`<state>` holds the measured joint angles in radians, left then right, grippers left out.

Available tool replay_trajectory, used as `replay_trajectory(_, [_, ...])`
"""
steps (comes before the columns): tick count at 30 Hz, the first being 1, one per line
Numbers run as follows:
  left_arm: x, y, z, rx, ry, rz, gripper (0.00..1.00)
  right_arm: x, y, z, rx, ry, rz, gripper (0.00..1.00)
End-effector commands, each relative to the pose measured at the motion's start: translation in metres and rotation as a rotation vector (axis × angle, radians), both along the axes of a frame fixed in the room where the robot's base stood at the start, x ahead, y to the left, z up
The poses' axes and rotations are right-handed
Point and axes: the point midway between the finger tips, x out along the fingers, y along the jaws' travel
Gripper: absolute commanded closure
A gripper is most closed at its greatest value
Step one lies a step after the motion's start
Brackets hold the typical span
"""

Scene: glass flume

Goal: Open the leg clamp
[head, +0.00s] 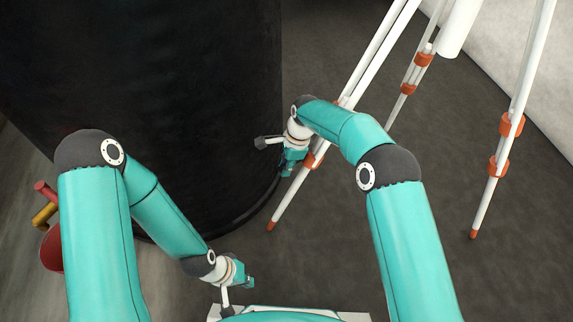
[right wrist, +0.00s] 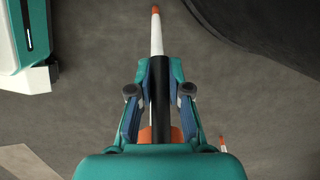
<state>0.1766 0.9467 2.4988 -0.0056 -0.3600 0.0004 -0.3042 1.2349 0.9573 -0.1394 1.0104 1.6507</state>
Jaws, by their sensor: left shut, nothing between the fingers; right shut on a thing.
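A white tripod leg (head: 288,196) with an orange foot slants down beside the dark tank. An orange leg clamp (head: 312,160) sits on it, partly hidden by my right gripper (head: 292,160). In the right wrist view, my right gripper (right wrist: 160,78) is shut on a black bar (right wrist: 160,105), which looks like the clamp's lever. Part of the orange clamp (right wrist: 146,135) shows below it, and the white leg runs on beyond the fingertips. My left gripper (head: 249,283) is shut and empty, low in front of my base.
The large black tank (head: 150,90) stands close left of the leg. Two more white legs with orange clamps (head: 512,125) (head: 424,59) stand to the right and behind. A red and yellow fitting (head: 45,213) is at far left. Floor between the legs is clear.

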Motion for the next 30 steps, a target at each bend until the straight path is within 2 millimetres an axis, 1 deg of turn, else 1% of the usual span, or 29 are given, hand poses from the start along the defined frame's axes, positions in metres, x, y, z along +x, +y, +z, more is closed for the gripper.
replay_trajectory(1, [0.0000,0.0000,0.0019,0.000,0.000,0.000,1.00,0.0063,-0.0054,0.0061,0.004,-0.015,-0.007,1.00])
replay_trajectory(12, [0.0000,0.0000,0.0017,0.000,0.000,0.000,1.00,0.0075,-0.0046,0.0064,0.012,-0.018,-0.009,1.00])
replay_trajectory(13, [0.0000,0.0000,0.0017,0.000,0.000,0.000,1.00,0.0075,-0.0046,0.0065,0.012,-0.018,-0.009,0.81])
replay_trajectory(17, [0.0000,0.0000,0.0017,0.000,0.000,0.000,1.00,0.0069,-0.0038,0.0059,0.013,-0.017,-0.008,0.60])
replay_trajectory(18, [0.0000,-0.0001,0.0016,0.000,0.000,0.000,1.00,0.0066,-0.0039,0.0055,0.013,-0.016,-0.008,0.57])
replay_trajectory(30, [0.0000,0.0000,0.0019,0.000,0.000,0.000,1.00,0.0058,-0.0048,0.0040,0.010,-0.012,-0.008,0.57])
